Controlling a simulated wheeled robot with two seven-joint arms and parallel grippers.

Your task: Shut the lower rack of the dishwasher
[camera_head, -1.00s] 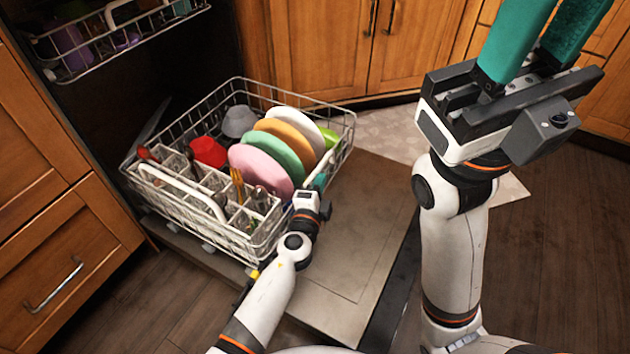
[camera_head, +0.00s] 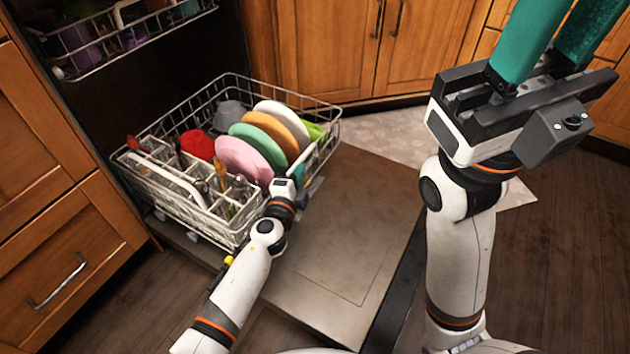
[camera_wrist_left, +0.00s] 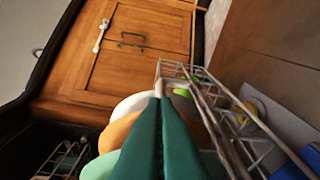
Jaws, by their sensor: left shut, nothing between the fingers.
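The lower rack (camera_head: 196,222) is a white wire basket pulled out over the open dishwasher door (camera_head: 345,255). It holds pink, green, orange and white plates (camera_head: 262,140), a red cup (camera_head: 197,146) and a cutlery basket. My left gripper (camera_head: 312,187) is at the rack's near right end, low beside its wires; its tips are partly hidden in the head view. In the left wrist view its teal fingers (camera_wrist_left: 160,92) are together and empty, with the rack wires (camera_wrist_left: 215,120) close alongside. I cannot tell whether they touch. My right gripper (camera_head: 553,28) is raised at the right, fingers apart, tips out of frame.
The upper rack (camera_head: 120,38) hangs in the dark dishwasher opening above. Wooden cabinets (camera_head: 330,45) stand behind, and a drawer front (camera_head: 60,260) stands at left. The door's right part is bare.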

